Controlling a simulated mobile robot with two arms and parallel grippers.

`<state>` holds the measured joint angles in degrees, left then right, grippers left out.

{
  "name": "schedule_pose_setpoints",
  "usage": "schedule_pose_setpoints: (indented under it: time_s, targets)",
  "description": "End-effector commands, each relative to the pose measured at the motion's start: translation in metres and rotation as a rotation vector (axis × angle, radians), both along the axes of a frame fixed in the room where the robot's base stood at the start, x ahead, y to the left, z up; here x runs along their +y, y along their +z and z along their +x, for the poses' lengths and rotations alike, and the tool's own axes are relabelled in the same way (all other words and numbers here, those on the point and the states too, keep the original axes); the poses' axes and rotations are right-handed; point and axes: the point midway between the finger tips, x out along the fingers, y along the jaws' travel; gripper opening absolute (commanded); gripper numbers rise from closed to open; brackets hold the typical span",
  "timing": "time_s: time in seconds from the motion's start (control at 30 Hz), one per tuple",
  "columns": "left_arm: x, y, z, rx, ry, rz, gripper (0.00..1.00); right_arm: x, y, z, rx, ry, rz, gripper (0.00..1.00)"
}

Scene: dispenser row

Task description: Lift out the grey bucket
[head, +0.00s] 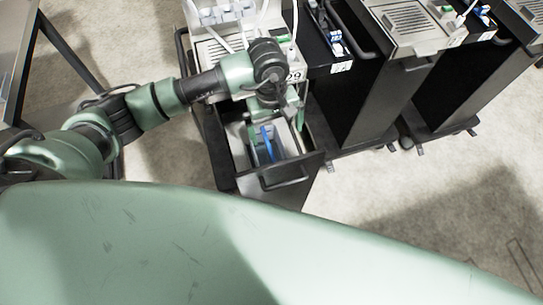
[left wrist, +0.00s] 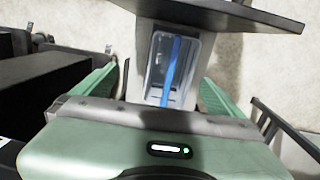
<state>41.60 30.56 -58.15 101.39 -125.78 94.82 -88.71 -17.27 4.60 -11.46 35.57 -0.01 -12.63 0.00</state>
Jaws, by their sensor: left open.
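The grey bucket (head: 259,154) sits inside a pulled-out drawer (head: 313,160) of the dark cart in the head view. A blue strip (head: 268,144), perhaps its handle, runs across it. In the left wrist view the bucket (left wrist: 155,68) looks pale and box-shaped, with the blue strip (left wrist: 172,70) along its middle. My left gripper (head: 274,124) is over the drawer, pointing down, open, with its green fingers on either side of the bucket. Whether the fingers touch it I cannot tell. The gripper hides the bucket's near end in the wrist view. My right gripper is not in view.
A dispenser machine (head: 208,52) stands on the cart behind my gripper. The drawer front has a dark handle (head: 285,178). More dark carts (head: 345,100) stand close on the right. A table frame (head: 22,45) is at the left. Bare floor (head: 400,180) lies in front.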

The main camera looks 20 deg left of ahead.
Motion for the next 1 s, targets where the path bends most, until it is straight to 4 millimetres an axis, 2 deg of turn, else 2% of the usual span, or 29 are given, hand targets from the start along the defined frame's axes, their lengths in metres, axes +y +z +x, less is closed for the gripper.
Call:
schedule_pose_setpoints:
  time_s: [0.03, 0.1, 0.2, 0.3, 0.57, 1.0]
  targets:
    - [0.005, -0.031, 0.002, -0.005, -0.002, 0.016, 1.0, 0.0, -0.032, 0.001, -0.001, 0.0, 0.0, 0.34]
    - [0.01, -0.049, 0.004, -0.007, -0.007, 0.04, 1.0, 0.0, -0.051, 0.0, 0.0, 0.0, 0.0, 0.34]
    - [0.017, -0.068, 0.006, -0.011, -0.012, 0.066, 1.0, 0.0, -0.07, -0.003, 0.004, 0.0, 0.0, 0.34]
    - [0.022, -0.078, 0.007, -0.012, -0.017, 0.085, 1.0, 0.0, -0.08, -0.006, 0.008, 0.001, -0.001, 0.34]
    - [0.024, -0.094, 0.007, -0.01, -0.017, 0.094, 1.0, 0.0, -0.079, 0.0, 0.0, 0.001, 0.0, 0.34]
    - [0.025, -0.151, 0.009, -0.009, -0.017, 0.092, 1.0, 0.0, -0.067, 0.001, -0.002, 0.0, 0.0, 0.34]
